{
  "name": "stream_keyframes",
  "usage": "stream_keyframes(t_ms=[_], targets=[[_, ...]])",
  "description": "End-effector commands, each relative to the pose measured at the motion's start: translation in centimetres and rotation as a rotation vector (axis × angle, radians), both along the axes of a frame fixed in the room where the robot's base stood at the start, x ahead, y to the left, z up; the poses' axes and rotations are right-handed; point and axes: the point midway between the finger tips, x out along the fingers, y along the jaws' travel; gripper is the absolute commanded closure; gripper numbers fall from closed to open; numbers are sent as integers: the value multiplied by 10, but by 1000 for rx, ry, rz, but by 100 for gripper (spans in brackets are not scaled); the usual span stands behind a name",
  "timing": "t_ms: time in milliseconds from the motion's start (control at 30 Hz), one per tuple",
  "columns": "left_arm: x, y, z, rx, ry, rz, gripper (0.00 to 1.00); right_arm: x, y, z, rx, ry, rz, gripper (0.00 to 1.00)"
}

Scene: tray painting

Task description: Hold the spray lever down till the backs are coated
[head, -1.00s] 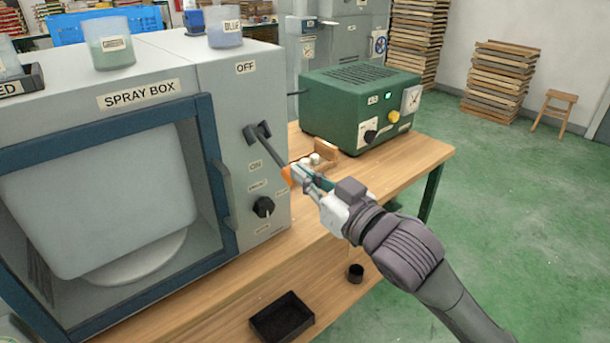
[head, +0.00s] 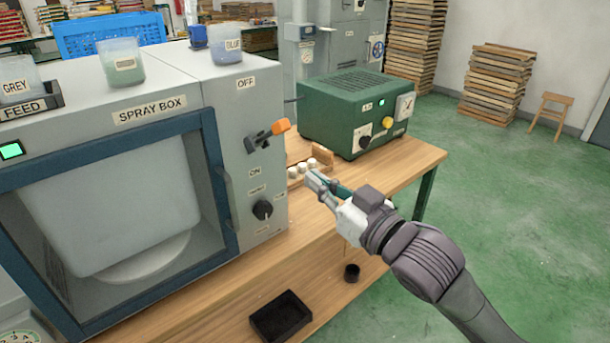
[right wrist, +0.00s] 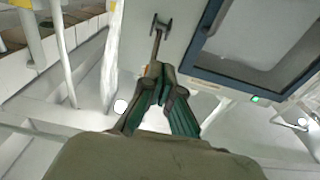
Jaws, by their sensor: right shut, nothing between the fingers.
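The spray lever (head: 268,135), a dark rod with an orange tip, sticks out from the side of the spray box (head: 228,170) between the OFF and ON labels, tip slightly raised. It also shows in the right wrist view (right wrist: 157,45), ahead of my fingers. My right gripper (head: 312,178) is shut and empty, below and right of the lever, apart from it in the head view. In the right wrist view its green fingers (right wrist: 163,80) are together. Behind the box's window a pale grey panel (head: 115,215) stands on a round white turntable (head: 140,262). My left gripper is out of view.
A green machine (head: 345,105) with knobs and a gauge stands behind my gripper on the wooden bench (head: 400,168). Small white pieces (head: 302,168) sit near it. A black tray (head: 280,316) and a small black cup (head: 352,272) are on the lower shelf. Open floor lies right.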

Motion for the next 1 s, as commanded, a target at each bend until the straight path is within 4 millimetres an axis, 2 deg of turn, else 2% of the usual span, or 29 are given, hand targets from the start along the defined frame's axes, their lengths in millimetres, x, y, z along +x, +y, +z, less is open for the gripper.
stream_keyframes(t_ms=[33, 200, 367, 500, 833, 933, 1000], targets=[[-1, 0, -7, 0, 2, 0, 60, -10, -8, -7, -2, 0, -2, 100], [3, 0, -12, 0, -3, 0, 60, -36, -26, -9, -1, -4, 0, 100], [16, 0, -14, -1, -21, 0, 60, -49, -36, -10, 2, -6, -1, 100], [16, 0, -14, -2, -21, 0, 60, -53, -39, -10, 3, -8, -1, 100], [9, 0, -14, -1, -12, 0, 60, -49, -40, -12, 3, -1, -8, 100], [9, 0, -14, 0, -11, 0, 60, -31, -49, -31, 1, 32, -46, 100], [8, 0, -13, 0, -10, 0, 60, -9, -61, -58, -6, 79, -94, 100]])
